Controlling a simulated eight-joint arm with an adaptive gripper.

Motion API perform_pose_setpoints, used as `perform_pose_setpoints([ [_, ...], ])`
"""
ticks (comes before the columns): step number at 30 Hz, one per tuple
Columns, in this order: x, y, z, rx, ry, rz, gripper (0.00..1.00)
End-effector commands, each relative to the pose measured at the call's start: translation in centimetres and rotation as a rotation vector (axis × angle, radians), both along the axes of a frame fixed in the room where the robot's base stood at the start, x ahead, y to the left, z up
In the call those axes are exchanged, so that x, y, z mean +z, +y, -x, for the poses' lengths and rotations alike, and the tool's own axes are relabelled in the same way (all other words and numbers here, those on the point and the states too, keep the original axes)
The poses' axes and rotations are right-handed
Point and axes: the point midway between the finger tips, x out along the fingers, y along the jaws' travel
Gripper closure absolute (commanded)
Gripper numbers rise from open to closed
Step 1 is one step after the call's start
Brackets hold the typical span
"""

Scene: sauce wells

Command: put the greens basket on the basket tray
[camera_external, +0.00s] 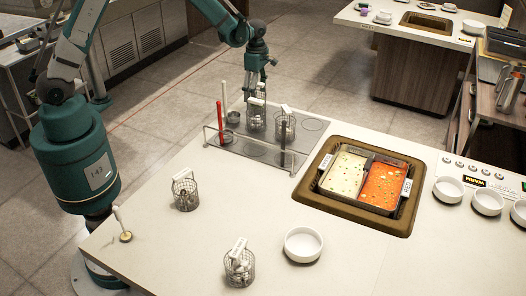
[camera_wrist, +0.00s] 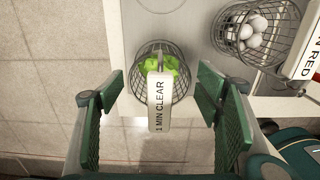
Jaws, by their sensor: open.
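The greens basket (camera_wrist: 183,88) is a wire basket with bright green pieces inside and a white handle tag reading "1 MIN CLEAR" (camera_wrist: 160,105). In the external view the greens basket (camera_external: 256,121) stands at the back of a grey plate with round marks, which seems to be the basket tray (camera_external: 313,125). My gripper (camera_wrist: 157,92) is open, one finger on each side of the tag, with visible gaps. In the external view my gripper (camera_external: 259,87) is just above the basket, at its handle.
A basket of white balls (camera_wrist: 252,38) stands close on the right, its tag reading "IN RED". A two-sauce pan (camera_external: 343,172) sits right. Two baskets (camera_external: 185,193) (camera_external: 240,268) and a white bowl (camera_external: 304,245) stand in front.

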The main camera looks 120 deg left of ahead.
Motion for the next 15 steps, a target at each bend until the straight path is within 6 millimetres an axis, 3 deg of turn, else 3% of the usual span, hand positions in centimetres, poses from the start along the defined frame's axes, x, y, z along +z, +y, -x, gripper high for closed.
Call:
perform_pose_setpoints([
  [15,7.7,0.0,0.0,0.0,0.0,0.0,0.36],
])
